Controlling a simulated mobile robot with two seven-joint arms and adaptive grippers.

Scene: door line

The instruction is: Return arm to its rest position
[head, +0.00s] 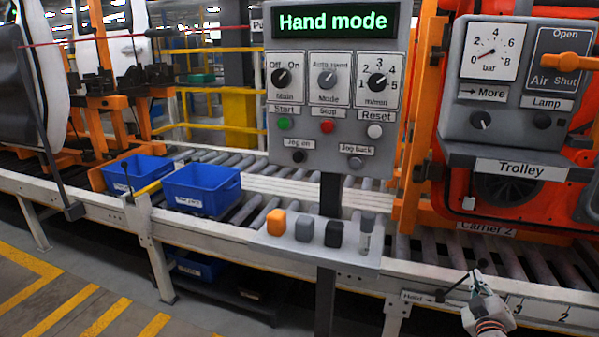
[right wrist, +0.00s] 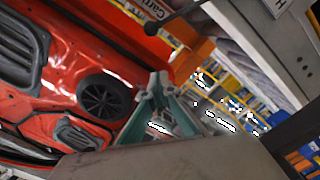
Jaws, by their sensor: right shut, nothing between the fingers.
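My right gripper (head: 479,271) is low at the right in the head view, in front of the conveyor's front rail. Its fingers are together and empty; they also show shut in the right wrist view (right wrist: 159,83). In the head view it overlaps the end of a black lever (head: 440,296) beside a label on the rail. In the right wrist view the lever's round knob (right wrist: 152,28) is apart from the fingertips. My left gripper is in neither view.
A grey control panel (head: 330,115) reading "Hand mode" stands at centre. An orange door on Carrier 2 (head: 487,228) and the Trolley panel (head: 517,90) are at right. Blue bins (head: 201,188) sit on the roller conveyor at left. A small shelf (head: 300,250) juts out below the panel.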

